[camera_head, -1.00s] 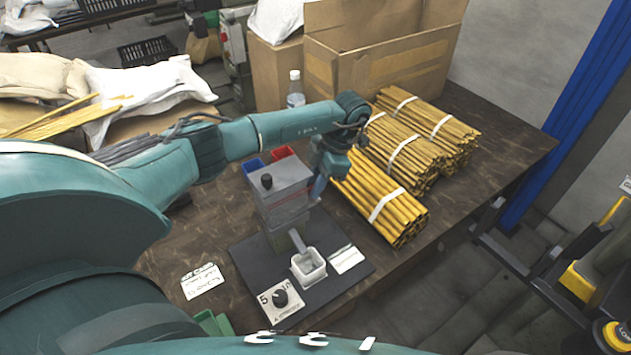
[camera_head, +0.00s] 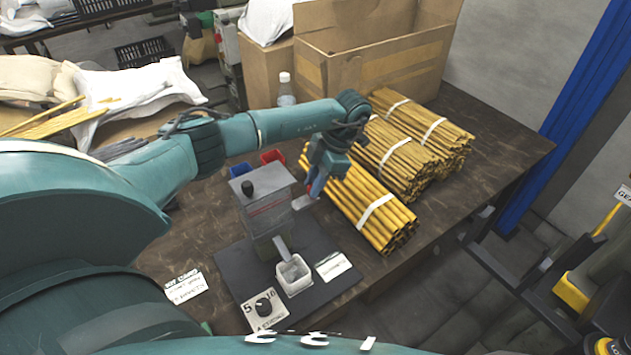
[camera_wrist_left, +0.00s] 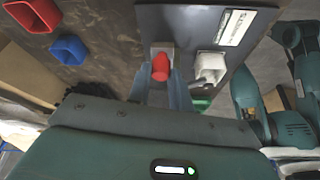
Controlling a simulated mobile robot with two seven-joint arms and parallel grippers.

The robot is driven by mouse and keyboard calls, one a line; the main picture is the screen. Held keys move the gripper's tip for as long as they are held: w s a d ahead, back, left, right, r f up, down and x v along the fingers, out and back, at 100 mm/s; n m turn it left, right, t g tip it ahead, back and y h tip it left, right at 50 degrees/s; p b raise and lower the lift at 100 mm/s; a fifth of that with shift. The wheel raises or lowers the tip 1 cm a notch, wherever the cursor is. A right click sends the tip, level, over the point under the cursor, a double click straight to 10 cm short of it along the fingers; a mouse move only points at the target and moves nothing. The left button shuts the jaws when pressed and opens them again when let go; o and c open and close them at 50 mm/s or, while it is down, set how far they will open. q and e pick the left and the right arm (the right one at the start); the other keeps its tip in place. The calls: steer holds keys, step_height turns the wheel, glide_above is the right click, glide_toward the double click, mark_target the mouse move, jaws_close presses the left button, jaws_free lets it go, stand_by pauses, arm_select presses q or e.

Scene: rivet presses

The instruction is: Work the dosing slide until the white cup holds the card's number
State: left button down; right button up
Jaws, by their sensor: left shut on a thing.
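The grey box-shaped dispenser (camera_head: 267,210) with a black knob on top stands on a dark base plate (camera_head: 232,275). A chute leads from it into the white cup (camera_head: 296,284), which shows also in the wrist view (camera_wrist_left: 208,68). The cup's contents are too small to count. The card (camera_head: 185,287) lies left of the plate; its writing is not legible. My left gripper (camera_head: 314,190) is right of the dispenser, shut on the red slide handle (camera_wrist_left: 160,66). A grey slide bar (camera_head: 303,202) shows between dispenser and gripper. My right gripper is not in view.
A dial plate (camera_head: 265,310) marked 5 and 10 sits at the base's front. A white label (camera_head: 333,266) lies right of the cup. Blue (camera_head: 239,171) and red (camera_head: 272,156) bins stand behind the dispenser. Bundles of yellow sticks (camera_head: 365,205) lie close right of my gripper.

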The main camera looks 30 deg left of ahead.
arm_select(q)
steer(key=shift+w+d+r, duration=0.1)
steer(key=shift+w, duration=0.1)
steer(key=c, duration=1.5)
jaws_free()
steer(key=shift+o, duration=1.2)
steer(key=v, duration=1.3)
steer(key=shift+s+b, duration=0.2)
steer(key=shift+b, duration=0.1)
steer(key=shift+r, duration=0.1)
